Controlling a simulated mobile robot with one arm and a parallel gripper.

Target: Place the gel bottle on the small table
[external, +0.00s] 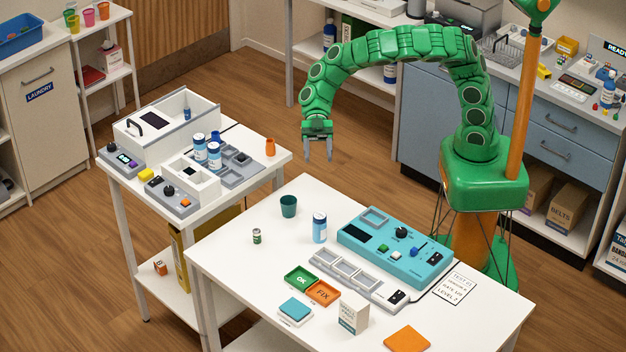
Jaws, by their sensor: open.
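My gripper (318,152) hangs from the green arm with its two grey fingers pointing down, apart and empty. It is above and behind the white front table (400,324). A white bottle with blue bands (319,228) stands upright on that table, below my gripper in the picture and apart from it; its label is too small to read, so I cannot tell if it is the gel bottle. Two similar bottles (214,155) stand on the smaller white table (281,156) at left, among grey devices. A small green-and-white vial (256,237) stands on the front table.
A dark green cup (289,206), a teal control box (398,247), a grey tray strip (358,279), green and orange trays (322,293) and a small carton (353,314) occupy the front table.

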